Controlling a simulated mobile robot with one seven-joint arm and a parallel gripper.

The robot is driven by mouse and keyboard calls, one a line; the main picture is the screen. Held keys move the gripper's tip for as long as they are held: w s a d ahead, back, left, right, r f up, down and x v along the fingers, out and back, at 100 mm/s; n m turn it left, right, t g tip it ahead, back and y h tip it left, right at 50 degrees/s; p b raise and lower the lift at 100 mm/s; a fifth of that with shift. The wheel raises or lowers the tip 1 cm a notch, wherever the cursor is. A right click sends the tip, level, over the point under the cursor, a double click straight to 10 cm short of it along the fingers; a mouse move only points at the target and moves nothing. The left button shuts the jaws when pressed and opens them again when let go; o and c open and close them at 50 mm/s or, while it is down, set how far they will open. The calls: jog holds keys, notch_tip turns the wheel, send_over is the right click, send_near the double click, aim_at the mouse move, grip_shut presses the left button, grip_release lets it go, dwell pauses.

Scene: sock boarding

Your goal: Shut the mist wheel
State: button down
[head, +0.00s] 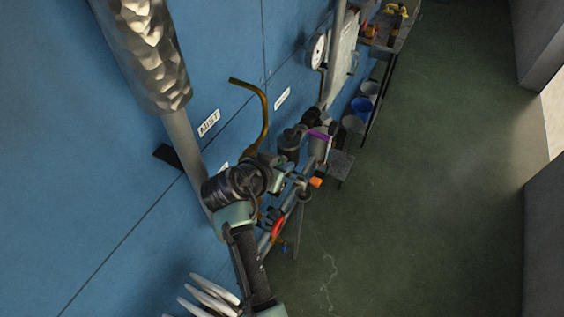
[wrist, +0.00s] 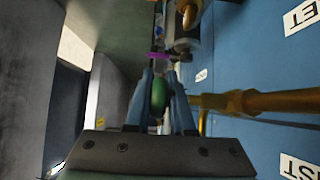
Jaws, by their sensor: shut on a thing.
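A green wheel (wrist: 159,94), seen nearly edge-on, sits between the two fingers of my gripper (wrist: 161,82) in the wrist view. The fingers are shut on it. A brass pipe (wrist: 265,102) comes in from the right, close behind the right finger. A label ending in "IST" (wrist: 298,168) is on the blue wall below that pipe. In the head view the MIST label (head: 208,122) is on the wall, left of a curved brass pipe (head: 264,118). My arm hides the wheel and most of the gripper there.
A red round part (head: 278,228) and an orange part (head: 315,182) are on the pipework near my wrist. A purple part (head: 320,135) lies beyond. A gauge (head: 318,51), buckets (head: 361,106) and a shelf (head: 387,40) stand farther along the wall. The green floor (head: 430,200) at right is clear.

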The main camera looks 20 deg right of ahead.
jog(key=c, duration=0.8)
grip_release()
jog(key=shift+a, duration=0.1)
jog(key=b+v, duration=0.3)
jog(key=v, duration=1)
jog(key=shift+b, duration=0.35)
jog(key=shift+f, duration=0.1)
